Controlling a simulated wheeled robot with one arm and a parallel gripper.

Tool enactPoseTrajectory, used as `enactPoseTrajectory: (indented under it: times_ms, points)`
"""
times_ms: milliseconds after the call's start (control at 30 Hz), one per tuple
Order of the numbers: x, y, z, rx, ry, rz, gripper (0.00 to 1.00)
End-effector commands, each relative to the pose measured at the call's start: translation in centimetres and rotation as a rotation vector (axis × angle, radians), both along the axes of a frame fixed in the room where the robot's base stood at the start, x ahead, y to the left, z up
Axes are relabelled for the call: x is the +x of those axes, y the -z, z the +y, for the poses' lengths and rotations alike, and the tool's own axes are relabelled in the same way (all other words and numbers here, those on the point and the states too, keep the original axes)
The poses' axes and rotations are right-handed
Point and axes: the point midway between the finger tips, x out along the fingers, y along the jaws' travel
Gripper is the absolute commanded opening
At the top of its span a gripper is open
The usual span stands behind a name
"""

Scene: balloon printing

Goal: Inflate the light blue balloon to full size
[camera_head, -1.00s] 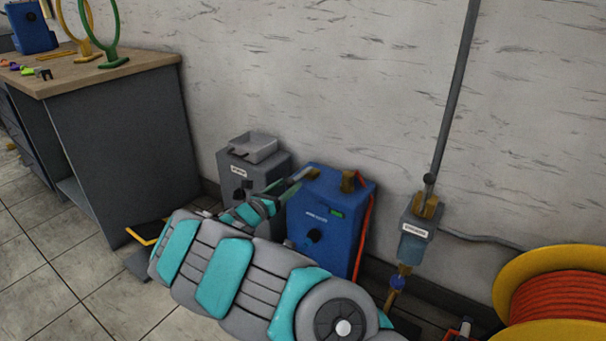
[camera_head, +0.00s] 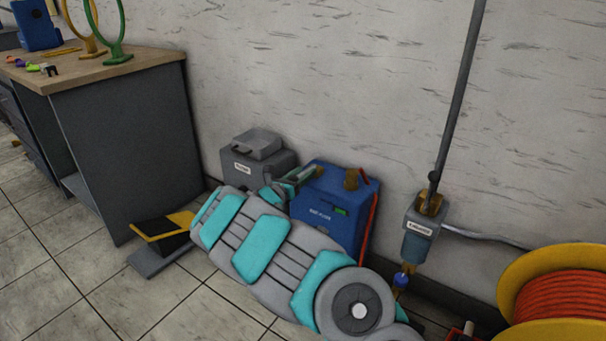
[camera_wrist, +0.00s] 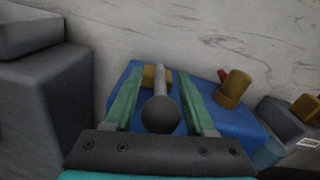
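No light blue balloon can be made out in either view. A blue machine (camera_head: 333,215) with a green indicator and brass fittings stands against the wall; its top also shows in the wrist view (camera_wrist: 220,122). My gripper (camera_head: 295,178) is just above its left part. In the wrist view my gripper (camera_wrist: 153,82) has its two green fingers spread apart over the machine's left brass fitting (camera_wrist: 150,76). A grey ball on a thin rod (camera_wrist: 161,113) shows between the fingers; I cannot tell whether they touch it. My arm hides the machine's lower front.
A grey box (camera_head: 257,168) stands left of the blue machine. A black and yellow pedal (camera_head: 163,230) is on the floor at left, near the workbench (camera_head: 130,150). A wall pipe valve (camera_head: 420,232) and an orange hose reel (camera_head: 560,290) are at right.

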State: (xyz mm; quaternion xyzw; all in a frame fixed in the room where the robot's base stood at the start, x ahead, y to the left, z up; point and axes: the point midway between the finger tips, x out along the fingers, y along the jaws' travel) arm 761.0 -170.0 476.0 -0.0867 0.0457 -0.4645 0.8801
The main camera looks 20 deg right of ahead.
Motion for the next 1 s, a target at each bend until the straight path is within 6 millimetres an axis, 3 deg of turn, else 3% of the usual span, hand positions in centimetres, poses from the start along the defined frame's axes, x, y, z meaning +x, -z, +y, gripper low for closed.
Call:
enactPoseTrajectory:
  times_ms: [67, 467, 1000]
  points:
    - [-0.01, 0.0, -0.01, 0.0, 0.0, 0.0, 0.45]
    - [-0.02, 0.01, 0.0, 0.0, 0.0, 0.0, 0.0]
    - [-0.02, 0.01, 0.0, 0.0, 0.0, 0.0, 0.0]
